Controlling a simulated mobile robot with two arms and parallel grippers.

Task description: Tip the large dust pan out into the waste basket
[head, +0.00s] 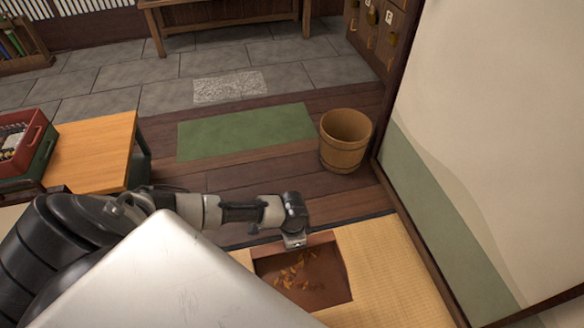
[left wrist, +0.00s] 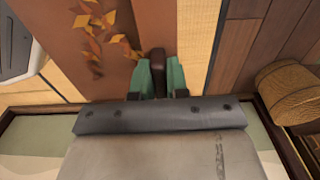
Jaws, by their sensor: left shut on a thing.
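The large dust pan (head: 325,288) is a brown, square-cornered pan with several orange and yellow leaves (head: 292,272) lying in it. It shows in the lower middle of the head view, over the tatami, and at the top left of the left wrist view (left wrist: 60,45). My left gripper (head: 294,241) is shut on the pan's dark handle at its far edge; the green fingers (left wrist: 159,78) clasp it in the left wrist view. The waste basket (head: 342,155), a round wooden tub, stands on the wooden floor beyond the pan, to the right, apart from it. My right gripper is out of view.
A wall panel (head: 480,120) runs along the right, close to the basket. A low wooden table (head: 95,145) with a red and green crate (head: 45,160) stands at left. A green mat (head: 245,132) lies on the floor left of the basket. The tatami (head: 385,270) right of the pan is bare.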

